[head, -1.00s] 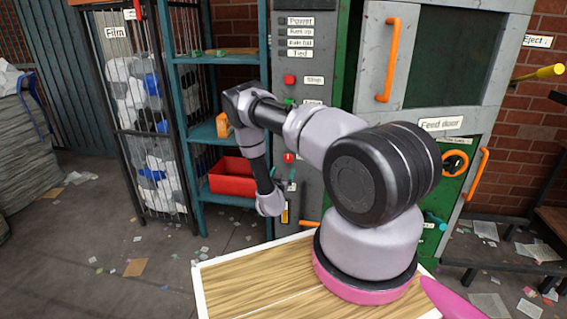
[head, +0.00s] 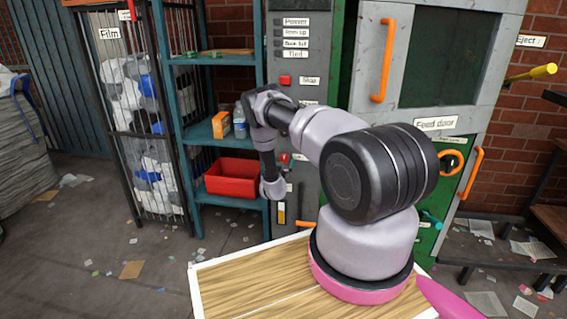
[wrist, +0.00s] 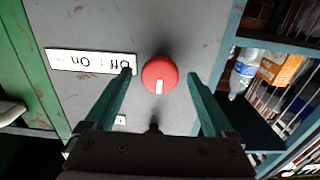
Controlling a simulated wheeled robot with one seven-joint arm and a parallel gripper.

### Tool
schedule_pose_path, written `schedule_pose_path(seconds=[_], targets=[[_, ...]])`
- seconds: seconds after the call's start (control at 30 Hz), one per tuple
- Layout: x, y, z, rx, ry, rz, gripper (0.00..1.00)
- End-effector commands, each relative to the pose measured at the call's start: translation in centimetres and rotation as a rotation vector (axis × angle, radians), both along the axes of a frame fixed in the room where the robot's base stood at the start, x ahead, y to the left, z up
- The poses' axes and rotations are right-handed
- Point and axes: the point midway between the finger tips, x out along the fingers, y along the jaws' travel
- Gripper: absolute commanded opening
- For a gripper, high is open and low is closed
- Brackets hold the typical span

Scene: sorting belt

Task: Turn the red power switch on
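The red power switch (wrist: 160,75) is a round knob on the grey panel, with a short white mark on its lower part in the wrist view. An "Off : On" label (wrist: 90,61), upside down there, lies left of it. My gripper (wrist: 161,77) is open, its two teal fingers one on each side of the knob, with visible gaps to both. How far the tips are from the panel is unclear. In the head view the red switch (head: 285,158) shows small beside my arm; my fingers are mostly hidden there.
A red stop button (head: 285,80) sits higher on the grey panel (head: 312,190). Left of it stands a teal shelf (head: 200,142) with a bottle (head: 239,120), an orange box (head: 221,125) and a red bin (head: 232,178). The feed door (head: 372,70) is to the right.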

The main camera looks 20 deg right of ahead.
Motion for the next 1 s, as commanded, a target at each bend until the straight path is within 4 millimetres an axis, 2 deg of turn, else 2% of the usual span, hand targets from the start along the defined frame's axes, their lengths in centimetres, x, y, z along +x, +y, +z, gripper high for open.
schedule_pose_path(seconds=[0.03,0.2,0.57,1.0], targets=[[-0.01,0.01,0.01,0.0,0.0,0.0,0.67],[-0.01,0.01,0.02,0.0,0.0,0.0,0.04],[-0.02,0.02,0.0,0.048,-0.032,0.0,0.04],[-0.05,0.02,-0.04,0.335,-0.225,0.0,0.04]])
